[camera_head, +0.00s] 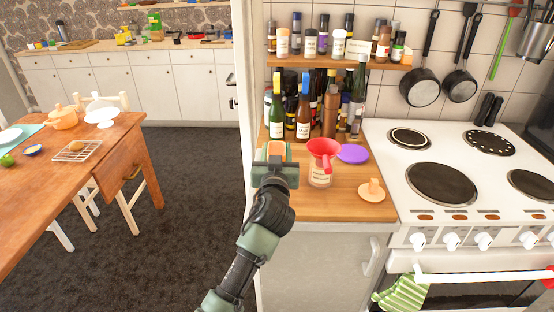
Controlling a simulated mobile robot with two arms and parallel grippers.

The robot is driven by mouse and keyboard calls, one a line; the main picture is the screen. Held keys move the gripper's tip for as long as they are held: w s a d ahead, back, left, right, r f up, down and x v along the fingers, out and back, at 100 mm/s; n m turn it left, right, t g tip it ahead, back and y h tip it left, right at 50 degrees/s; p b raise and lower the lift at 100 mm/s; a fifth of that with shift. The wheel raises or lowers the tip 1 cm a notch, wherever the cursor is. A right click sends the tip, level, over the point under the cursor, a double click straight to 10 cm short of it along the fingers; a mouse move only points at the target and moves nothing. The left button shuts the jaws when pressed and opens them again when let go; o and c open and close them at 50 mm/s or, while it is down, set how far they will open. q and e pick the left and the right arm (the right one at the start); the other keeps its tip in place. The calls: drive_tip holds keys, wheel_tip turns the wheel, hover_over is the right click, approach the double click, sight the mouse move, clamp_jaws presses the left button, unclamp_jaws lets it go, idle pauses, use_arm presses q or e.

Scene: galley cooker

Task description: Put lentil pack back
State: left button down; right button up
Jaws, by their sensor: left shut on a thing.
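My left gripper (276,163) is over the left end of the wooden counter beside the cooker. It is shut on a small orange and pale thing that looks like the lentil pack (276,151). Only the top part of the pack shows; the gripper hides the rest, and I cannot tell whether it touches the counter. Just right of the gripper stands a labelled glass jar (320,178) with a red funnel (322,150) in its mouth. My right gripper is not in view.
Several bottles (303,115) stand close behind the gripper, under a spice shelf (340,62). A purple lid (353,153) and a pale knobbed lid (372,190) lie on the counter (345,207). The white cooker (460,218) is at right, a wooden table (125,150) at left.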

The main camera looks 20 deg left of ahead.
use_arm(q)
wheel_tip(320, 180, down, 3)
drive_tip(key=shift+r, duration=0.2)
drive_tip(key=shift+f+b, duration=0.2)
drive_tip(key=shift+b, duration=0.1)
drive_tip(key=c, duration=1)
unclamp_jaws()
drive_tip(key=shift+o, duration=0.9)
drive_tip(key=shift+r, duration=0.1)
